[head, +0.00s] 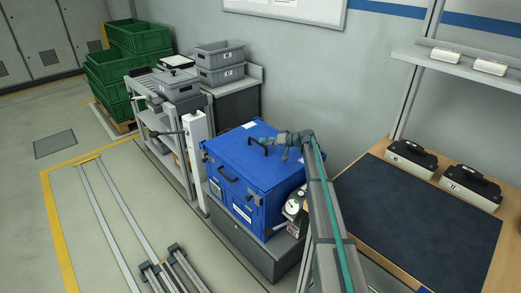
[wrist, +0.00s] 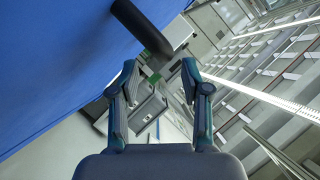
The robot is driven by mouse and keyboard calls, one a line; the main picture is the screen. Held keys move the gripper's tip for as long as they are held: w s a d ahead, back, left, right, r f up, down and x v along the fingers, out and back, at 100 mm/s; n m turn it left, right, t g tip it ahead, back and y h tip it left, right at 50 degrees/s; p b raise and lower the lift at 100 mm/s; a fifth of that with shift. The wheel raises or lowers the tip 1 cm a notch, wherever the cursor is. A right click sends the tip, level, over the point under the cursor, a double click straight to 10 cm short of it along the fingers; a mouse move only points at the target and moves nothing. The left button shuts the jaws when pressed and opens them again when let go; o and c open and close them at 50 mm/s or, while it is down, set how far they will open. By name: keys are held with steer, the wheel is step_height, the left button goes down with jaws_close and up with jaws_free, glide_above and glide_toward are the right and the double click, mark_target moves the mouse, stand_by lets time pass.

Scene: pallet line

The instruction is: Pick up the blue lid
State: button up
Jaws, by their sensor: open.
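The blue lid (head: 250,139) is the top of a large blue box (head: 233,190) near the middle of the head view, and it looks closed. A dark bar handle (head: 256,147) stands on the lid's top. My gripper (head: 270,140) is over the lid, close to this handle. In the wrist view the two fingers (wrist: 160,82) are apart with nothing between them. The dark handle (wrist: 150,27) lies just beyond the fingertips, and the blue lid surface (wrist: 50,55) fills the upper left. I cannot tell whether a finger touches the handle.
A grey cart with bins (head: 176,86) stands left of the box, with green crates (head: 133,38) behind it. A round gauge (head: 293,206) sits at the box's right front. A bench with a dark mat (head: 420,215) is at the right. Floor rails (head: 110,220) run at the left.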

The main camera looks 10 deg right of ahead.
steer(key=shift+p+x, duration=0.45)
steer(key=shift+x, duration=1.55)
steer(key=shift+s, duration=0.2)
jaws_close()
steer(key=shift+r, duration=0.1)
steer(key=shift+r, duration=0.1)
